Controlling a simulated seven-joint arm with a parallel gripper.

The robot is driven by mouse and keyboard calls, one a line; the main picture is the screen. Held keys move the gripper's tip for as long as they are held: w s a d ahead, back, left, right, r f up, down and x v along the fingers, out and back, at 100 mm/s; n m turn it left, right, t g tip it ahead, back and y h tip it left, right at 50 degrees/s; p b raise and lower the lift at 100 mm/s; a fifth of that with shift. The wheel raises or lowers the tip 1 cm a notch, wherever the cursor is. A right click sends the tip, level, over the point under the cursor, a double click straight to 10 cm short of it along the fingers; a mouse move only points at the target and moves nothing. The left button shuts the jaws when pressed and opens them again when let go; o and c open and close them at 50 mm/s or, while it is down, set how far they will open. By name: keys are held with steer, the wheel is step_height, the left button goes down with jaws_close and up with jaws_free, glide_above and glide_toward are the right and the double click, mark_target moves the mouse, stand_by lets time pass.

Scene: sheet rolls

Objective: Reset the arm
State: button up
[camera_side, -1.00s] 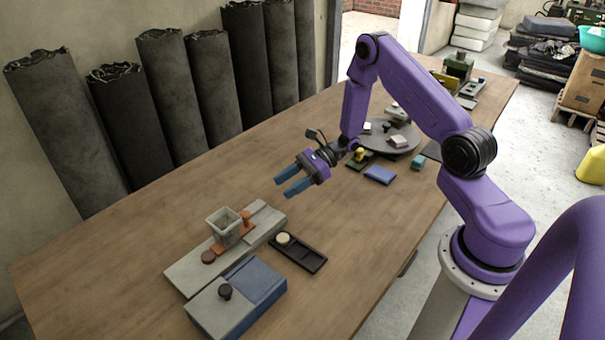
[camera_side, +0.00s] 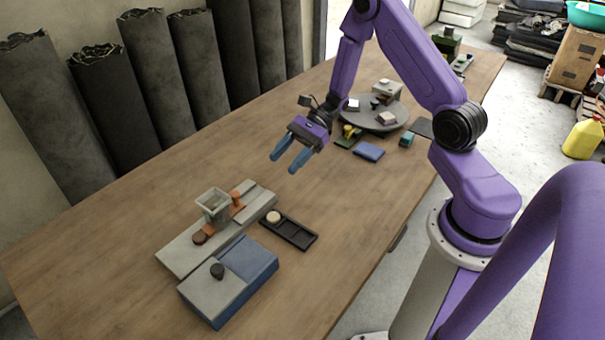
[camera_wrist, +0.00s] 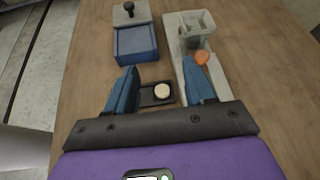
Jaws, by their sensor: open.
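My gripper (camera_side: 283,158) is open and empty, with its two blue fingers apart in the air above the middle of the wooden table (camera_side: 340,215). In the wrist view the fingers (camera_wrist: 160,88) frame a dark tray (camera_wrist: 152,98) with a pale round piece (camera_wrist: 162,90) in it, which lies on the table well below. My purple arm reaches from the right side over the table.
A grey board (camera_side: 177,252) bears a square hopper (camera_side: 213,205) and orange parts. Beside it are a blue-grey box (camera_side: 240,290) with a black knob and the tray (camera_side: 298,238). Behind my gripper stand a round turntable (camera_side: 385,126) and a blue block (camera_side: 369,152). Dark rolls (camera_side: 120,120) line the wall.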

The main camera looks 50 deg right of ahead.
steer(key=s+a+r+n+g+h, duration=0.3)
steer(key=s+a+r+n+g, duration=0.1)
steer(key=s+n, duration=0.3)
steer(key=s+a+r+n+g+h, duration=0.35)
steer(key=s+n, duration=0.25)
steer(key=s, duration=0.2)
steer(key=s+d+r+n+t+h, duration=0.1)
steer(key=s+r+n+t+h, duration=0.1)
steer(key=s+n, duration=0.4)
steer(key=s+d+r+n+t+h, duration=0.2)
steer(key=s+r+n+t+h, duration=0.1)
steer(key=n, duration=0.8)
steer(key=s+t+h, duration=0.1)
steer(key=s, duration=0.1)
steer(key=shift+s+r+n, duration=0.25)
steer(key=shift+s+n, duration=0.1)
steer(key=shift+n, duration=0.05)
